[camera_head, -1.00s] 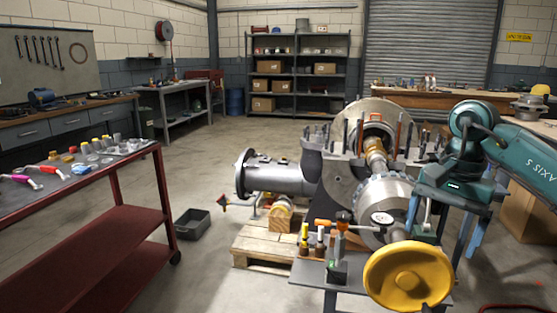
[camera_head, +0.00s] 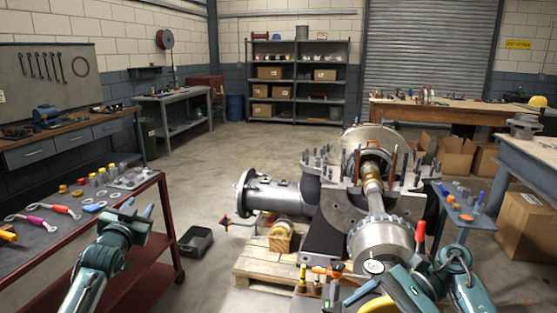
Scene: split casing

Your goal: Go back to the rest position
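My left gripper (camera_head: 138,208) is in the lower left of the head view, beside the red tool cart. Its two blue fingers are apart with nothing visible between them. My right arm is folded low at the lower right, in front of the split casing. One blue finger of my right gripper (camera_head: 362,292) shows near a yellow round part (camera_head: 376,306) at the bottom edge. The rest of that gripper is hidden or cut off, so I cannot tell its opening. The open casing (camera_head: 340,195) with its shaft (camera_head: 372,185) stands in the middle.
The red cart (camera_head: 130,262) with small parts and wrenches is at the left. A wooden pallet (camera_head: 262,262) is by the casing. A small blue-topped stand (camera_head: 462,215) is at the right.

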